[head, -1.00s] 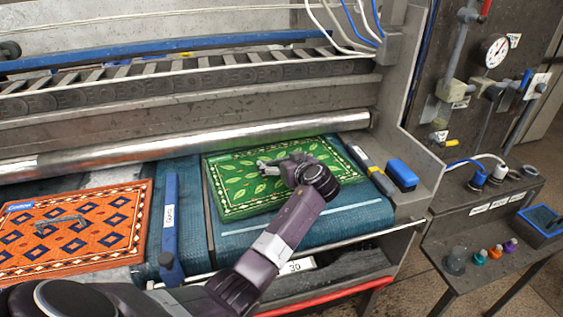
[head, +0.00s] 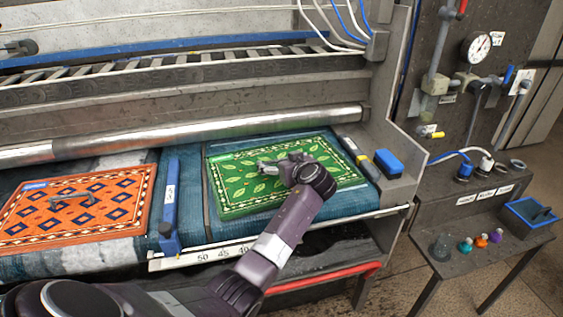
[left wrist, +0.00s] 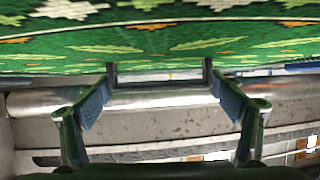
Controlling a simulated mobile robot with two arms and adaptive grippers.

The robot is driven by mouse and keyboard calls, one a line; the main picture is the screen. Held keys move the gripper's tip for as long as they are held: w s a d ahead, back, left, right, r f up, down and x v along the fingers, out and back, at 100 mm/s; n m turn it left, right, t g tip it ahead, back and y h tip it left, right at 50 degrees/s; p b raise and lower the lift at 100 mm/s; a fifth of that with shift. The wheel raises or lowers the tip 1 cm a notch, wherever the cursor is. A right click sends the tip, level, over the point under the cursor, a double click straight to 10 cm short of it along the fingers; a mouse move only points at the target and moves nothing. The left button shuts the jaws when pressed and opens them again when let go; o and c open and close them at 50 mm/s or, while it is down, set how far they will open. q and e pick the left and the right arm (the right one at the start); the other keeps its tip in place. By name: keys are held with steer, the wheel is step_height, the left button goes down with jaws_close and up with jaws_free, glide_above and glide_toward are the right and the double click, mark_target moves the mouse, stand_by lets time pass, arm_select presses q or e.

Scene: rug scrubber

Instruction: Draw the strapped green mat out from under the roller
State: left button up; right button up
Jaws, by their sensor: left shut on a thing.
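The green mat (head: 240,196), with a leaf pattern and checkered border, lies on the blue belt in the right lane, in front of the silver roller (head: 215,129). Its far edge is close to the roller in the head view; I cannot tell whether any of it is under. My left gripper (head: 268,167) is over the middle of the mat, shut on its strap. In the left wrist view the dark strap (left wrist: 160,74) spans between the fingertips, against the green mat (left wrist: 200,40). The wrist partly hides the mat's right part. My right gripper is not in view.
An orange mat (head: 110,208) with its own handle lies in the left lane, past a blue divider bar (head: 170,195). A blue block (head: 388,163) sits right of the green mat. A rail with numbers (head: 225,252) runs along the front. A side table stands at right.

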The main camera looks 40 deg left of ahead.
arm_select(q)
steer(key=shift+a, duration=0.1)
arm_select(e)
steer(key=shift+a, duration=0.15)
arm_select(q)
steer(key=o, duration=1.3)
steer(key=shift+c, duration=0.2)
steer(key=shift+o, duration=1)
steer(key=v, duration=1.2)
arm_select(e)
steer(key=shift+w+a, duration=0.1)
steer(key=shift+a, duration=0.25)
arm_select(q)
steer(key=shift+f, duration=0.1)
